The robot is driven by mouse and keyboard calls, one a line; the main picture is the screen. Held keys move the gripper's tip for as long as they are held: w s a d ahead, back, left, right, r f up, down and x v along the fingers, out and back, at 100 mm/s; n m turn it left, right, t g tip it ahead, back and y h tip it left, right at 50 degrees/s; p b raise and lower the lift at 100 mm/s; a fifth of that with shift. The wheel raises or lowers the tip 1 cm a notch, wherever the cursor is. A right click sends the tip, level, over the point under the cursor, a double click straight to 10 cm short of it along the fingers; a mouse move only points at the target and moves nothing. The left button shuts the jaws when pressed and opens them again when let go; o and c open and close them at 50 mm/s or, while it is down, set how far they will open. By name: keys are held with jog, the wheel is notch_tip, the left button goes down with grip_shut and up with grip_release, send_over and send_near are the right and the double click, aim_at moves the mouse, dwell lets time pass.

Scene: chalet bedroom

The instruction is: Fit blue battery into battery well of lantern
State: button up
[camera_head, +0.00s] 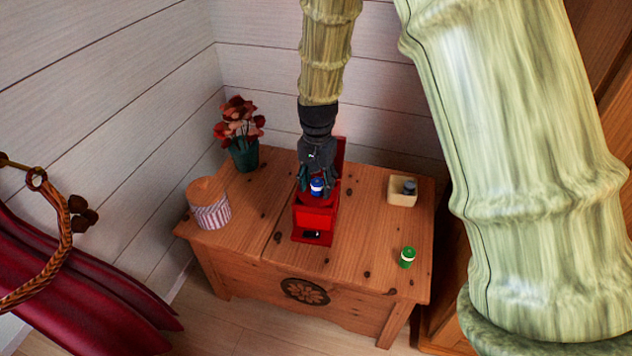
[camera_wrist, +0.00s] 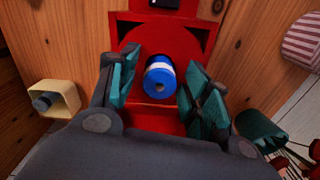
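The red lantern (camera_head: 315,218) stands on the wooden chest, and its red body (camera_wrist: 128,38) fills the middle of the wrist view. The blue battery (camera_head: 317,188), with a white band, stands roughly upright at the lantern's round red part. The wrist view shows the battery's blue end with a small dark hole (camera_wrist: 160,86). My gripper (camera_head: 314,182) is above the lantern, its teal-padded fingers (camera_wrist: 161,75) on either side of the battery. Red shows between the battery and both fingers, so they look open and apart from it. The battery's lower end is hidden; I cannot tell how deep it sits.
A green battery (camera_head: 407,258) stands at the chest's front right. A cream box (camera_head: 402,198) holding a grey item is at the back right. A striped jar (camera_head: 211,212) and a potted flower (camera_head: 244,154) are at the left. Bare chest top (camera_head: 365,225) lies right of the lantern.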

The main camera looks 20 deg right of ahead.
aim_at(317, 181)
notch_tip(317, 181, up, 12)
jog(key=p, duration=0.3)
dwell(0.4)
dwell(0.4)
